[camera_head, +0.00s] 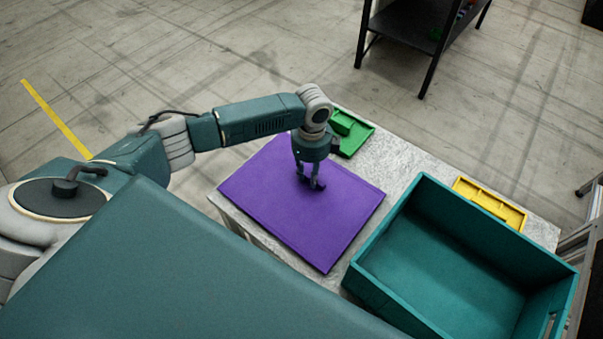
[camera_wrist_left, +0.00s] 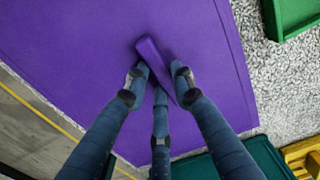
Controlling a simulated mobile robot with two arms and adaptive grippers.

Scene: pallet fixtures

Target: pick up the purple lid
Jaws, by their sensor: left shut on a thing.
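The purple lid (camera_head: 302,221) is a flat rectangular panel at the left part of the grey table. Its surface fills much of the left wrist view (camera_wrist_left: 80,50), with a raised bar handle (camera_wrist_left: 151,55) in its middle. My left gripper (camera_head: 312,183) points down at the middle of the lid. In the left wrist view its fingers (camera_wrist_left: 160,78) are closed around the handle. I cannot tell whether the lid rests on the table or is slightly raised. My right gripper is not in view.
An empty teal crate (camera_head: 398,220) stands on the table (camera_head: 395,160) to the right of the lid. A green fixture (camera_head: 352,132) lies behind the lid, and a yellow fixture (camera_head: 489,203) lies behind the crate. A dark shelf (camera_head: 410,25) stands on the floor beyond.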

